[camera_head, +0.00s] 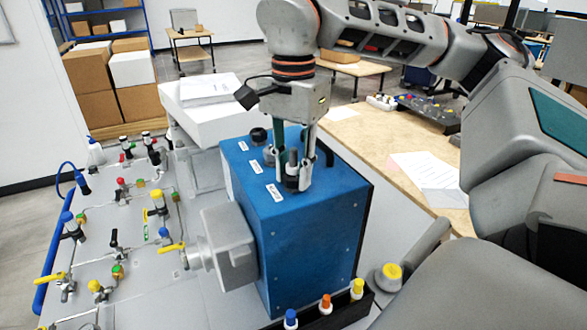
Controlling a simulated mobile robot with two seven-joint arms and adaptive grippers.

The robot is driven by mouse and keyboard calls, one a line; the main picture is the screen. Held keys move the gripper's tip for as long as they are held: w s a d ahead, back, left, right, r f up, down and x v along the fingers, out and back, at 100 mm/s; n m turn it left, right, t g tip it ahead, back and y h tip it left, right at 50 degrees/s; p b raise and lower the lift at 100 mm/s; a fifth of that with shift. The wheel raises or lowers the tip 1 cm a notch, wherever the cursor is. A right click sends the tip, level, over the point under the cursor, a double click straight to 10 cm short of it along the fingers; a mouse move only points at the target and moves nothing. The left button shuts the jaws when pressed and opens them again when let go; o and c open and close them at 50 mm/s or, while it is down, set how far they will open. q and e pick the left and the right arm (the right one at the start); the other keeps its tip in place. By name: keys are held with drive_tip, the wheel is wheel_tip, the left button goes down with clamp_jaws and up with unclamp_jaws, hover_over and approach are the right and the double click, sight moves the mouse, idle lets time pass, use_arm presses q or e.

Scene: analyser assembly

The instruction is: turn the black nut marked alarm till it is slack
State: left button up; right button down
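The blue analyser box (310,235) stands in the middle of the head view. Its top carries three small white labels, whose print is too small to read for sure. My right gripper (296,176) points straight down over the box top. Its two fingers stand on either side of a black nut (291,183) beside the nearest label (274,191) and appear to be closed on it. The fingers hide part of this nut. Another black nut (258,136) sits at the far end of the box top, clear of the gripper. My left gripper is not in view.
A grey housing (229,248) juts from the box's left side. A panel (130,265) with several valves and fittings lies to the left. A black rack (345,308) with coloured-capped bottles is in front. A wooden-topped bench (375,140) stands behind on the right.

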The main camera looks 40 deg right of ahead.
drive_tip(key=shift+r+n+p, duration=0.15)
drive_tip(key=shift+n+p, duration=1.25)
drive_tip(key=shift+p, duration=0.55)
drive_tip(key=shift+n+b, duration=0.3)
drive_tip(key=shift+n, duration=1.5)
drive_tip(key=n, duration=0.6)
drive_tip(key=c, duration=1.9)
unclamp_jaws()
